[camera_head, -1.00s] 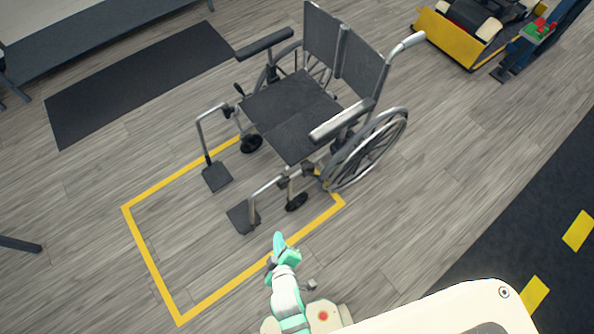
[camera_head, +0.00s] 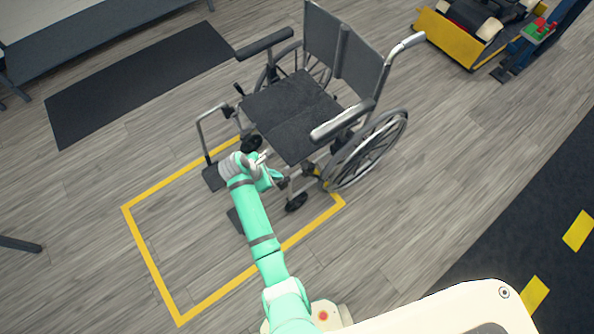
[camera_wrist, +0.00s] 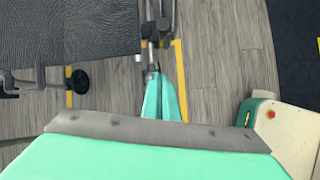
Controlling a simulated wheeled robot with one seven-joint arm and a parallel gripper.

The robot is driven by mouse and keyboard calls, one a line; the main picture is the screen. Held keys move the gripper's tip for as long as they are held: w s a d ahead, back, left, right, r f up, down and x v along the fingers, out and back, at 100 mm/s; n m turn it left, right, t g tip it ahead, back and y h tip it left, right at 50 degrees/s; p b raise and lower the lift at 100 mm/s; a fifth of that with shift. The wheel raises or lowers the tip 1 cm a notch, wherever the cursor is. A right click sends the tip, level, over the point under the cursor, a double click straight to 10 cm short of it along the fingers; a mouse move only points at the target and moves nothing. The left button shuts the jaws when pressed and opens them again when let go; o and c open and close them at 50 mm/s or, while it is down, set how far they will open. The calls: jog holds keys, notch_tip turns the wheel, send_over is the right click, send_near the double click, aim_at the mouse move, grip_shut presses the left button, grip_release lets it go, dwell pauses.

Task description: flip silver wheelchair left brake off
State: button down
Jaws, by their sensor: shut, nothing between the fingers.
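The silver wheelchair (camera_head: 283,112), with black seat and backrest, stands facing the lower left in the head view. Its near side, the sitter's left, has a large wheel (camera_head: 370,150) and a small front caster (camera_head: 297,202). The left brake lever is not clearly made out among the frame parts by the wheel. My gripper (camera_head: 277,179) is shut and empty at the front near corner of the seat, close to the frame. In the wrist view my gripper (camera_wrist: 157,78) points at the metal frame tubes beside the black seat (camera_wrist: 75,30); contact cannot be told.
A yellow floor outline (camera_head: 150,262) runs under the chair's front. Black footrests stick out there, the near one (camera_head: 236,219) partly behind my arm. A dark mat (camera_head: 135,85) lies at upper left. A yellow-fronted vehicle (camera_head: 455,38) stands at upper right. Floor right of the chair is clear.

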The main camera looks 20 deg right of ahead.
aim_at(309, 171)
jog(key=shift+w+r+g, duration=0.3)
jog(key=shift+w+r, duration=0.1)
jog(key=shift+r, duration=0.15)
jog(key=w+d+f, duration=0.1)
jog(key=d+f, duration=0.6)
jog(key=d, duration=0.1)
jog(key=shift+w+d+f, duration=0.3)
jog(key=shift+w+d, duration=0.05)
jog(key=shift+w, duration=0.05)
